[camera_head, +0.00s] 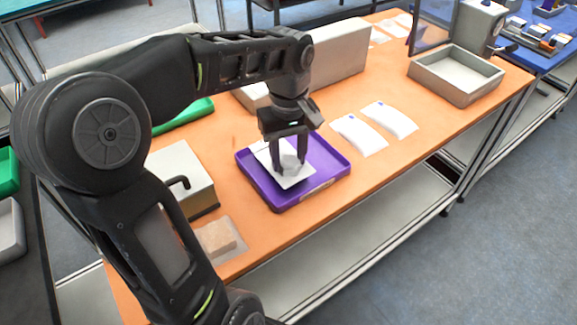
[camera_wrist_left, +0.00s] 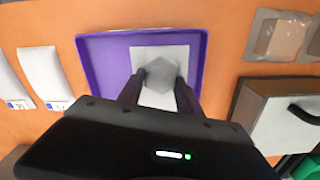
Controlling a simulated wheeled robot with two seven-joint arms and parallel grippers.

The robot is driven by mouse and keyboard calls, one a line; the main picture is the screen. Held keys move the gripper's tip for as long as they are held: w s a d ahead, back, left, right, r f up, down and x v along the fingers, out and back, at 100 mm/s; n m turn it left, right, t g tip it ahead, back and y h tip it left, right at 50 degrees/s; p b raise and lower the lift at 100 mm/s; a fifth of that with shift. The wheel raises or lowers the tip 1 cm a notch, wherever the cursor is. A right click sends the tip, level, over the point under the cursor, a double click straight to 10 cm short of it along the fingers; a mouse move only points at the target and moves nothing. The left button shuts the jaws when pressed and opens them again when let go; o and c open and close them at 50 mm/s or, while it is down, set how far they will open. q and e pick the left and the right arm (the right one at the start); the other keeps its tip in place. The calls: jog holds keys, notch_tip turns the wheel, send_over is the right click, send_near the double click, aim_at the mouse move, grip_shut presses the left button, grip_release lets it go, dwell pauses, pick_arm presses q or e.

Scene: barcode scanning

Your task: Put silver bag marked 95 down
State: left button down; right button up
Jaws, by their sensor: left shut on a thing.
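My left gripper (camera_head: 289,162) reaches down over the purple tray (camera_head: 336,180) on the orange table. It is shut on a pale silver bag (camera_head: 291,166), whose grey, raised middle sits between the fingertips. In the left wrist view, the bag (camera_wrist_left: 157,70) shows as a grey, many-sided shape over a whiter square, inside the outline of the tray (camera_wrist_left: 94,62). The number 95 cannot be read. I cannot tell whether the bag touches the tray floor. My right gripper is not in view.
Two white bags with blue marks (camera_head: 358,135) lie right of the tray. A clear bag with a brown box (camera_head: 220,238) lies at the near left, by a box with a black handle (camera_head: 178,172). A grey open bin (camera_head: 456,80) stands at the far right.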

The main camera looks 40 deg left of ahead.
aim_at(288, 160)
pick_arm(q)
jog(key=shift+f, duration=1.9)
jog(key=shift+f, duration=0.15)
jog(key=c, duration=0.8)
grip_release()
